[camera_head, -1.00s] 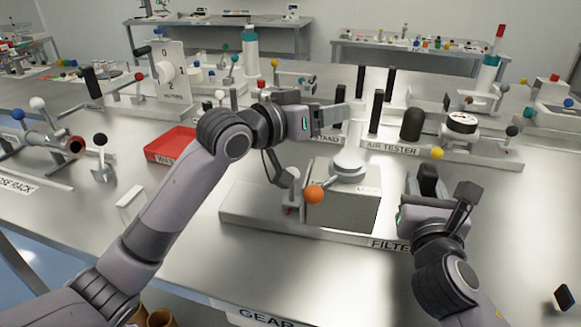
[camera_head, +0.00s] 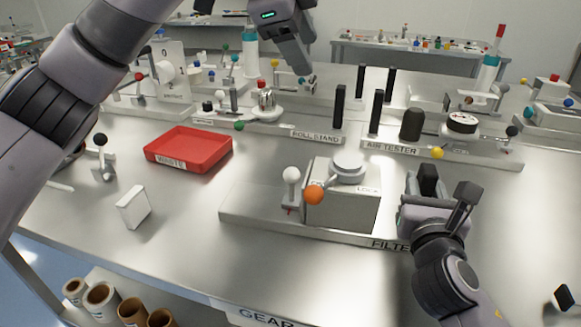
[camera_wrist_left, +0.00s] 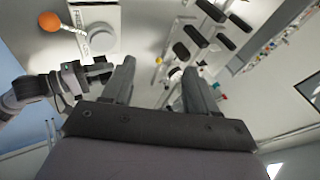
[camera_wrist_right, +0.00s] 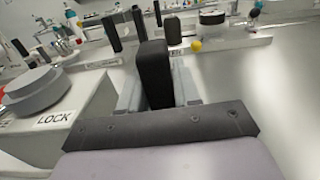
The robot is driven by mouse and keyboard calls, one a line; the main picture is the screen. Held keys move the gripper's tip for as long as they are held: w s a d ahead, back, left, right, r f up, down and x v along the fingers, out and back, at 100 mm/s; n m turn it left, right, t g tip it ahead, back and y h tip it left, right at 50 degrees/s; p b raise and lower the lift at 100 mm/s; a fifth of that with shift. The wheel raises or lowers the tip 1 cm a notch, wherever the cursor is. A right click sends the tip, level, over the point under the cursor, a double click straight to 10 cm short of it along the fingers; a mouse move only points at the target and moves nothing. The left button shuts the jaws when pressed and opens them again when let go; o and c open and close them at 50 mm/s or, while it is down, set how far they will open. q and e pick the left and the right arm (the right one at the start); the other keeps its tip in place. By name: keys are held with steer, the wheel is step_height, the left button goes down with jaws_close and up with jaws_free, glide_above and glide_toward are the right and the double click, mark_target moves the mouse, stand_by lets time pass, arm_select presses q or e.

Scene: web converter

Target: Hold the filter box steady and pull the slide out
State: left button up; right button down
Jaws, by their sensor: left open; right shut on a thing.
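The filter box (camera_head: 342,212) is a grey block on a long base plate at the table's middle, with a round grey cap (camera_head: 349,165) on top. An orange ball lever (camera_head: 314,194) and a white ball lever (camera_head: 291,175) stand at its left side. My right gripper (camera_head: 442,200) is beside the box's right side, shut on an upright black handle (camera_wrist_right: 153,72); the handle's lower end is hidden. Whether the slide is out of the box cannot be told. My left gripper (camera_head: 300,62) is open, empty and raised beyond the box; its spread fingers show in the left wrist view (camera_wrist_left: 157,85).
A red tray (camera_head: 188,149) and a white block (camera_head: 133,207) lie left of the box. The roll stand (camera_head: 318,133) and air tester (camera_head: 390,147) stand behind it. The table's front edge is near, with cardboard rolls (camera_head: 102,298) below. The table right of my right gripper is largely clear.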

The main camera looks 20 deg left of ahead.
mark_target(290, 170)
arm_select(q)
steer(key=f+g+y, duration=0.1)
steer(key=f, duration=0.6)
steer(key=s+f+m+g, duration=0.1)
steer(key=f, duration=0.6)
steer(key=s+a+f+m+g+y, duration=0.1)
steer(key=f+g, duration=0.1)
steer(key=f, duration=0.5)
steer(key=shift+y, duration=0.3)
